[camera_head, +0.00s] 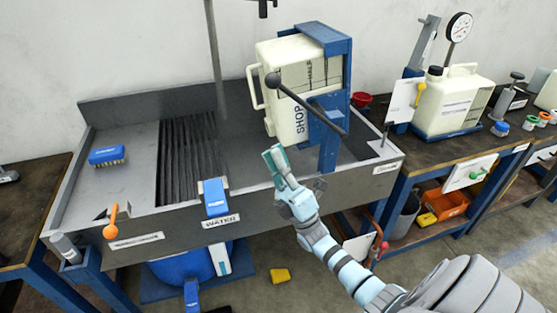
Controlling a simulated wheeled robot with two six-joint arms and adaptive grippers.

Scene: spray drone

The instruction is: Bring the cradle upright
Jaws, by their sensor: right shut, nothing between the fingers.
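The blue cradle (338,42) stands at the right end of the grey sink bench and holds a cream jug (284,68). The jug is turned on its side, its handle to the left and its lettering running vertically. A dark lever (310,106) with a ball end (272,80) crosses in front of the jug down to the cradle's lower right. My right gripper (272,158) is shut and empty, at the bench's front edge below the lever. It looks apart from lever and jug, though depth is hard to judge. My left gripper is not in view.
The grey sink bench (130,175) has a ribbed drain and a blue brush (106,155). An orange-knobbed lever (110,220) and a blue tap box (214,197) sit along its front. Another cream jug (455,100) stands on the right-hand bench. A yellow block (280,275) lies on the floor.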

